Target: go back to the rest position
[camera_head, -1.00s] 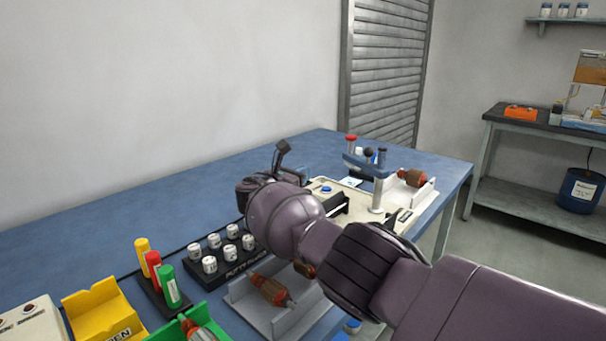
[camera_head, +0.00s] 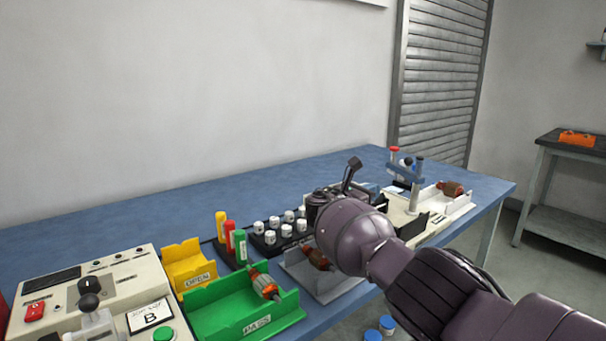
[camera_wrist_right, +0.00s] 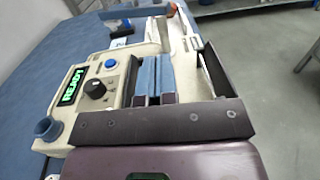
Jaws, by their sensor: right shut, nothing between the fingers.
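My right arm comes in from the lower right in the head view, with its wrist above the blue bench (camera_head: 120,213). In the right wrist view my right gripper (camera_wrist_right: 155,62) has its two blue-grey fingers together, with nothing between them. They are over or beside a cream machine (camera_wrist_right: 105,72) with a lit green display, a black knob and a blue button. In the head view the wrist partly hides this machine (camera_head: 425,232) and the fingers are hard to make out. My left gripper is not in view.
Close to the arm are a rack of white-capped bottles (camera_head: 272,246), a grey tray (camera_head: 335,290) with an armature, and a blue post fixture (camera_head: 413,190). Further left are green (camera_head: 225,310) and yellow (camera_head: 188,262) bins and a control box (camera_head: 125,270). The back-left bench is clear.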

